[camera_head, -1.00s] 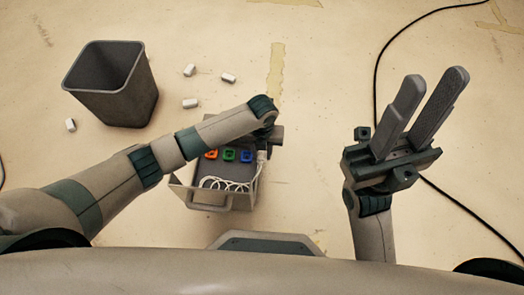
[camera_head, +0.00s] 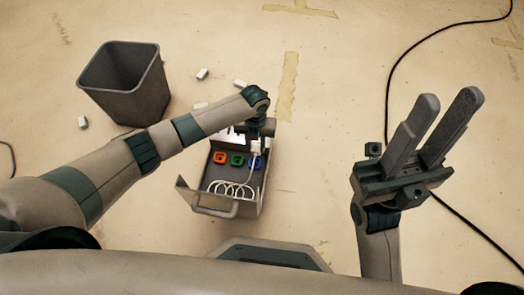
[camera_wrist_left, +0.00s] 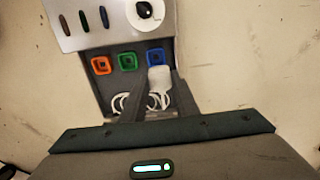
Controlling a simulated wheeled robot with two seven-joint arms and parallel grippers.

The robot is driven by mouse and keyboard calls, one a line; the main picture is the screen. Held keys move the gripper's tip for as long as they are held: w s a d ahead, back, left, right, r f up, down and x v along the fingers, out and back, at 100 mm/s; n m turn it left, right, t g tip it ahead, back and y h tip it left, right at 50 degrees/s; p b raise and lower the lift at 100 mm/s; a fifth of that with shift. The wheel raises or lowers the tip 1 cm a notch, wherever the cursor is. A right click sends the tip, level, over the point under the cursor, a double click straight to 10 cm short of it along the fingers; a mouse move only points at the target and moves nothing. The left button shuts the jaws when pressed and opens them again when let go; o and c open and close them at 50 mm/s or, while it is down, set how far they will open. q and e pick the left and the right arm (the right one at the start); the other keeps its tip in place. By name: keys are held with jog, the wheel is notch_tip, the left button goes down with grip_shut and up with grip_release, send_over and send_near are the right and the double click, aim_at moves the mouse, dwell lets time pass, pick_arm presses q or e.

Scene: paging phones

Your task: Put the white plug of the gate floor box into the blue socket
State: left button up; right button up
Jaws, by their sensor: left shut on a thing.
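The grey floor box (camera_head: 212,178) stands open on the floor, with orange (camera_head: 220,158), green (camera_head: 237,160) and blue (camera_head: 254,163) sockets in a row. The white plug (camera_head: 256,147) is in my left gripper (camera_head: 258,136), which is shut on it over the blue socket's end of the row. In the left wrist view the plug (camera_wrist_left: 160,76) sits between the fingers, its end at the lower edge of the blue socket (camera_wrist_left: 155,57). I cannot tell its height above the socket. My right gripper (camera_head: 452,98) is open and empty, off to the right.
A white cable (camera_head: 230,190) coils inside the box. A pale panel (camera_wrist_left: 100,25) with a dial and dark slots is beside the sockets. A grey bin (camera_head: 125,85) and several small white blocks (camera_head: 202,74) are at the back left. A black cable (camera_head: 388,90) crosses the floor at right.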

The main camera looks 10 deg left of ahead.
pick_arm(q)
jog(key=shift+w+a, duration=0.4)
jog(key=shift+a, duration=0.05)
dwell(0.3)
